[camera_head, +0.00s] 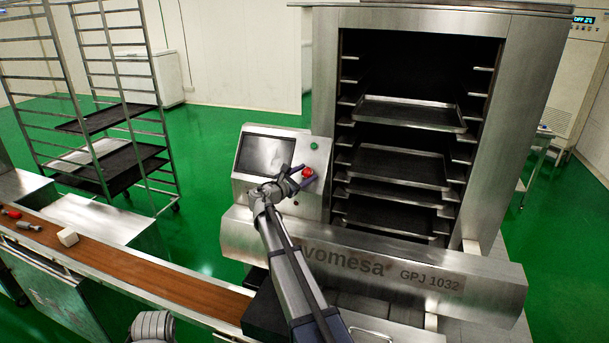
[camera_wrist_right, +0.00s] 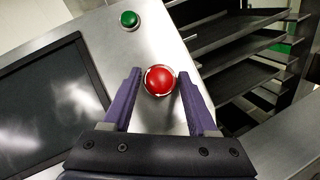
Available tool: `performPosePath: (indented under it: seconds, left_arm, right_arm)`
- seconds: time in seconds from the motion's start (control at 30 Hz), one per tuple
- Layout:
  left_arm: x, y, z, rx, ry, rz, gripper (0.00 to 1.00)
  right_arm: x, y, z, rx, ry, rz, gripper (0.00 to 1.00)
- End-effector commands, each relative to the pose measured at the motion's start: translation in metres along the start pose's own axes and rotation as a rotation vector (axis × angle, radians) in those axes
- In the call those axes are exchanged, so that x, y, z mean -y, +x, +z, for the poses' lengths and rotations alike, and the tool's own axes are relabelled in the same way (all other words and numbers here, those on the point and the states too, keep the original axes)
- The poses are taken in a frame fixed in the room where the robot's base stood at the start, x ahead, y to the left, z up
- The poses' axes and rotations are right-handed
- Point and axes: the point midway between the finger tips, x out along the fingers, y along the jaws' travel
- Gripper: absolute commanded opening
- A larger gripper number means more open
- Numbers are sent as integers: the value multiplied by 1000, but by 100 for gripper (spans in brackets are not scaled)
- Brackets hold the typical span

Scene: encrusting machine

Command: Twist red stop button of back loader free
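The red stop button (camera_head: 307,172) sits on the slanted metal control panel (camera_head: 311,200) of the back loader. It also shows in the right wrist view (camera_wrist_right: 159,81). My right gripper (camera_head: 300,173) is at the panel, its fingers pointing toward the button. In the right wrist view its two purple fingers (camera_wrist_right: 160,92) stand apart on either side of the button, with a visible gap to it on the left. Whether a fingertip touches it on the right is hard to tell.
A green button (camera_head: 314,146) sits above the red one, and a dark screen (camera_head: 265,154) to the left. The loader's open rack of trays (camera_head: 410,113) is right of the panel. A brown conveyor belt (camera_head: 150,270) runs along the lower left.

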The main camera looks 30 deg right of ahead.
Motion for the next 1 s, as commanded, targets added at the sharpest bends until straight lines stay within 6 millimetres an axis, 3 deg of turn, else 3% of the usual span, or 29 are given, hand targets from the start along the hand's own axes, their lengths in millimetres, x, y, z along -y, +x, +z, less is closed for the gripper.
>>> performPosePath:
  seconds: [0.17,0.47,0.8,1.0]
  left_arm:
    - [0,0,0,0,0,0,0]
    - [0,0,0,0,0,0,0]
    - [0,-4,0,0,0,0,0]
    - [0,-4,0,0,0,0,0]
  right_arm:
    - [0,-1,0,1,-1,0,79]
    - [0,-6,1,1,-2,1,79]
    - [1,-59,2,0,-2,3,79]
    - [1,-77,1,1,-2,1,79]
